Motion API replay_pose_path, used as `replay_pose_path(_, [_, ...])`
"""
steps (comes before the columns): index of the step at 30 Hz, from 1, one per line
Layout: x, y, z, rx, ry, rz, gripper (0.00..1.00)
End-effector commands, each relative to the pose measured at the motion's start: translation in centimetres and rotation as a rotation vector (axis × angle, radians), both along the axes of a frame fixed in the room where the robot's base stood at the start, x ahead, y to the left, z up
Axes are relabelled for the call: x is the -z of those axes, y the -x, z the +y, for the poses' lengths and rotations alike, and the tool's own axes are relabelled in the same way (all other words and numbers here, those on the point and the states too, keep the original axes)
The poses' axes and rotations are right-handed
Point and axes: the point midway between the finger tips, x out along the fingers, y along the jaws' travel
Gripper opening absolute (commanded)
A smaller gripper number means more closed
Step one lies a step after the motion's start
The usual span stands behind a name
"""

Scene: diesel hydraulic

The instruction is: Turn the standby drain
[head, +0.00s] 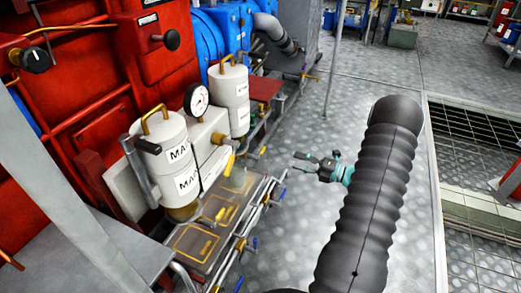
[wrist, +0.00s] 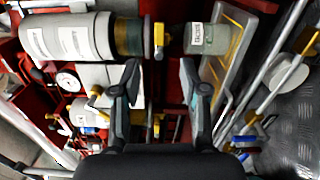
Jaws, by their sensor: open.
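Two white filter canisters stand on the red engine, a near one (head: 170,155) with labels starting "MA" and a far one (head: 229,95). I cannot tell which yellow handle is the standby drain. Yellow handles show near the near canister's base (head: 220,213) and farther back (head: 229,162).
A pressure gauge (head: 197,99) sits between the canisters. Pipes with blue-handled valves (head: 279,194) run along a tray (head: 190,243) with yellow outlines beneath. A labelled cup (wrist: 207,38) shows in the wrist view. The metal floor (head: 300,225) around my gripper is clear.

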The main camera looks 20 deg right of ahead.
Motion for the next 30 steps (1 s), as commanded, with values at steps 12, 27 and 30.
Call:
replay_pose_path(12, [-0.1, -2.5, 3.1, -0.018, -0.054, 0.051, 0.44])
replay_pose_path(27, [-0.1, -8.5, 9.0, -0.013, -0.051, 0.049, 0.44])
replay_pose_path(30, [-0.1, -9.2, 9.7, -0.014, -0.05, 0.05, 0.44])
